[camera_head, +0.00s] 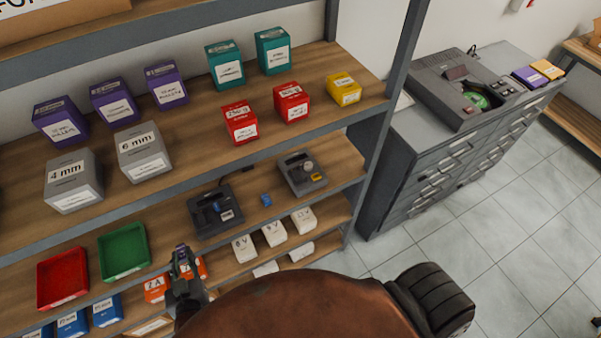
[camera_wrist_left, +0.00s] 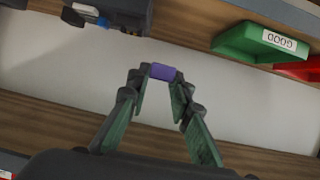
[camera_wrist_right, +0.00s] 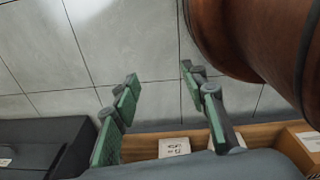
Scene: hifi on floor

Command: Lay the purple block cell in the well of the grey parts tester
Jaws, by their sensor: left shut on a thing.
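A small purple block cell (camera_wrist_left: 163,73) is held between the fingertips of my left gripper (camera_wrist_left: 160,82). In the head view my left gripper (camera_head: 182,252) is in front of the shelf, right of the green tray and lower left of the dark tester; the cell is hard to make out there. A lighter grey tester (camera_head: 302,174) stands on the middle shelf, with a darker tester (camera_head: 215,210) to its left. Their wells are too small to make out clearly. My right gripper (camera_wrist_right: 160,85) is open and empty, with floor behind it.
A small blue block (camera_head: 266,200) lies between the testers. A green tray (camera_head: 125,250) and a red tray (camera_head: 62,278) are at the left. White boxes (camera_head: 273,233) stand below the testers. Boxes fill the shelf above. A larger machine (camera_head: 470,90) sits on the drawer cabinet.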

